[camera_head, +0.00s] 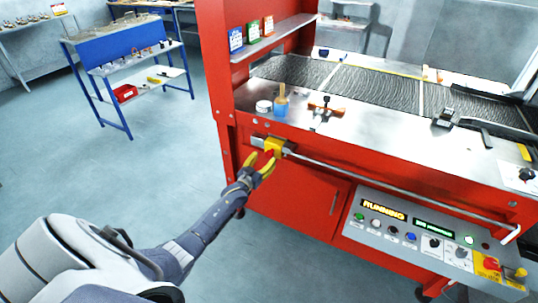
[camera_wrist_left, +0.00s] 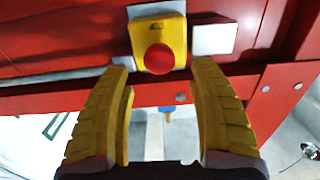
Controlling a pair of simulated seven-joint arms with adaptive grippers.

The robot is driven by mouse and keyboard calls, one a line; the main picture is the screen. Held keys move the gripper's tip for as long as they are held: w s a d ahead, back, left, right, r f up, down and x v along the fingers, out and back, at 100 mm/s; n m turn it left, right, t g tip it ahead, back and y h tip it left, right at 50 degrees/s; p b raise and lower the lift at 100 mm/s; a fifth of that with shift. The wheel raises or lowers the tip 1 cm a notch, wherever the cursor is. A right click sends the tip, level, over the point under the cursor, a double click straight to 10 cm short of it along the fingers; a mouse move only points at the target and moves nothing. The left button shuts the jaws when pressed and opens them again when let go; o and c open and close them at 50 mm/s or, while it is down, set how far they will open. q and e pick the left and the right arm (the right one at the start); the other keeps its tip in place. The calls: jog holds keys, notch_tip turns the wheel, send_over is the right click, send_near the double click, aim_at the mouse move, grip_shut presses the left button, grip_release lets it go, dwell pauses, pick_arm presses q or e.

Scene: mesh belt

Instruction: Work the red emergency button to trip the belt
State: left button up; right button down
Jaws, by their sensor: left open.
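A red round emergency button (camera_wrist_left: 160,58) stands on a yellow box (camera_wrist_left: 158,30) on the front of the red machine in the left wrist view. In the head view the yellow box (camera_head: 274,146) sits at the left end of the front rail. My left gripper (camera_head: 262,161) is open just in front of it, with nothing between its yellow fingers. In the left wrist view the fingertips (camera_wrist_left: 163,76) lie to either side of the button, below its box; I cannot tell the exact gap. The right gripper is not in view.
A control panel (camera_head: 400,238) at the lower right shows RUNNING and has coloured buttons, with another red button on yellow (camera_head: 490,264). The mesh belt (camera_head: 385,88) lies behind a metal ledge with tools. A blue bench (camera_head: 125,45) stands far left; the floor between is clear.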

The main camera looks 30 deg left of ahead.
aim_at(268, 155)
pick_arm(q)
jog(key=shift+w+a, duration=0.15)
jog(key=shift+w, duration=2.4)
grip_shut()
